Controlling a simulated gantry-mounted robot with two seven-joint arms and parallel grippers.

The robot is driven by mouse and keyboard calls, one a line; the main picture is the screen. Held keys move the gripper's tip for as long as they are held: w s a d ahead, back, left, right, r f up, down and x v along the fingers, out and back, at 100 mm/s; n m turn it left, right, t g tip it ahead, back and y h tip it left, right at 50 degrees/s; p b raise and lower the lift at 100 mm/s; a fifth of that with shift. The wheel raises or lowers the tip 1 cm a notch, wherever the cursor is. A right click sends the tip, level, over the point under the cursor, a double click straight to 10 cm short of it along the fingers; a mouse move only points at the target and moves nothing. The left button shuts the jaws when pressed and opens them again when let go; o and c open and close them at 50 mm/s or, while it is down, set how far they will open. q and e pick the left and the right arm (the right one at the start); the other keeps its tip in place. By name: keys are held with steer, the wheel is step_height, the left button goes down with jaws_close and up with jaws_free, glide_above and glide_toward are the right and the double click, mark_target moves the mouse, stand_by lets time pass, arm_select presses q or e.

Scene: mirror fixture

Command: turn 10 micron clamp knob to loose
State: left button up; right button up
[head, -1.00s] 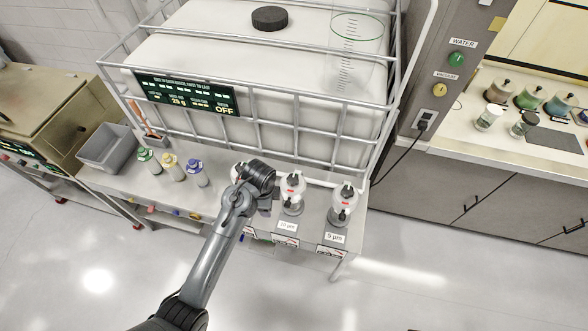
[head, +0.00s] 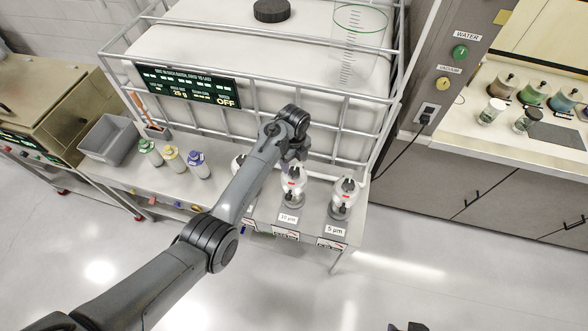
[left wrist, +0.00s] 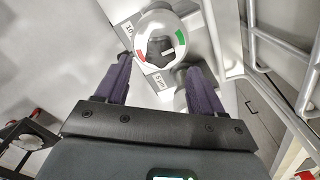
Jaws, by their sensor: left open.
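The 10 µm clamp unit (head: 293,188) is a white rounded body on a grey stand, behind its 10 µm label (head: 288,218). My left gripper (head: 294,160) is above it, pointing down; the arm hides part of that area. In the left wrist view a round clamp face (left wrist: 181,22) with red and green marks and a dark knob (left wrist: 160,48) lies ahead between the open fingers (left wrist: 159,70). I cannot tell whether the fingers touch it; nothing is gripped. A small dark part at the bottom edge (head: 408,326) may be my right gripper.
The 5 µm unit (head: 343,193) stands close on the right. Another unit (head: 239,165) is partly hidden on the left. The caged white tank (head: 250,65) is right behind. Several capped bottles (head: 172,159) and a grey bin (head: 108,142) stand to the left on the bench.

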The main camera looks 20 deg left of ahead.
mark_target(294, 171)
arm_select(q)
steer(key=shift+f+b, duration=0.3)
steer(key=shift+f, duration=2.5)
steer(key=shift+c, duration=0.5)
steer(key=c, duration=1)
